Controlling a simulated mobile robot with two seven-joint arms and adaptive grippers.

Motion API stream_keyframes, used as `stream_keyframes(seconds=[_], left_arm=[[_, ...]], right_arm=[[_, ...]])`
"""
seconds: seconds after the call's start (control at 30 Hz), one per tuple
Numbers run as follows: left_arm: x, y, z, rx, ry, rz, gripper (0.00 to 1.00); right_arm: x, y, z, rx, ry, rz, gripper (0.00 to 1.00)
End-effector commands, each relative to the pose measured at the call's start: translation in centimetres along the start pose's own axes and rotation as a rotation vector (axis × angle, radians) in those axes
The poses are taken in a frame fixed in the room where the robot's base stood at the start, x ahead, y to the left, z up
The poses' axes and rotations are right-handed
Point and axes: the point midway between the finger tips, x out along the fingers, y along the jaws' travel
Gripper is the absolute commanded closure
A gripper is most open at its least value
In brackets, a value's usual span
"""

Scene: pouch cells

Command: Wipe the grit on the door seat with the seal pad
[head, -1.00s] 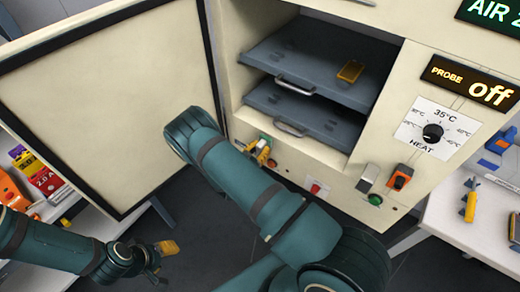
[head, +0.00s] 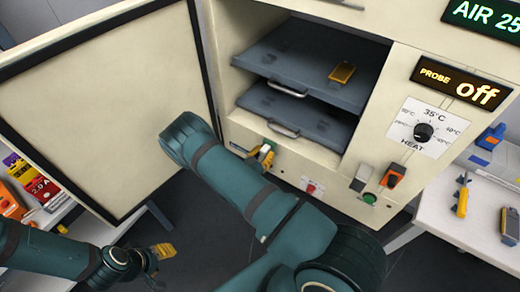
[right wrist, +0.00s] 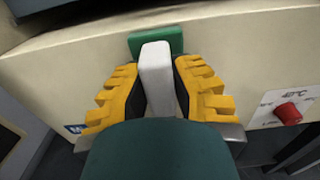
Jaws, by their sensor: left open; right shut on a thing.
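The seal pad is a green block (right wrist: 157,40) with a white grip. My right gripper (head: 264,155) is shut on the white grip, which stands between its yellow fingers in the right wrist view. The green face is at the cream front of the cabinet, below the chamber opening; I cannot tell if it touches. This cream front strip (head: 325,168) appears to be the door seat; no grit can be made out, and the pad and gripper hide part of it. My left gripper (head: 160,252) is open and empty, low beside the open door (head: 105,115).
Two grey shelves (head: 300,62) sit in the chamber, the upper one bearing a yellow-framed item (head: 343,73). Knobs and a switch (head: 390,178) are on the front at right. A white table (head: 455,215) with tools stands right; a shelf with colourful items (head: 30,185) stands left.

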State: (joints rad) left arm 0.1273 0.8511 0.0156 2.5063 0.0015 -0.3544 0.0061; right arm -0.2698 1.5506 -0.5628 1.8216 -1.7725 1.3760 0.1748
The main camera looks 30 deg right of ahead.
Motion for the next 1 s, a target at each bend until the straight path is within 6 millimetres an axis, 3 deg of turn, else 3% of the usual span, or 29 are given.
stream_keyframes(seconds=[0.33,0.8,1.0], left_arm=[[0.1,-0.1,0.0,0.0,0.0,0.0,0.52],[1.7,-0.7,0.2,0.0,0.0,0.0,0.52],[1.8,-0.7,0.2,0.0,0.0,0.0,0.52]], right_arm=[[0.3,-0.3,0.0,0.001,-0.001,0.001,1.0],[0.2,3.2,-0.1,0.003,-0.002,0.001,1.0],[0.1,3.6,0.1,0.002,-0.002,0.001,1.0]])
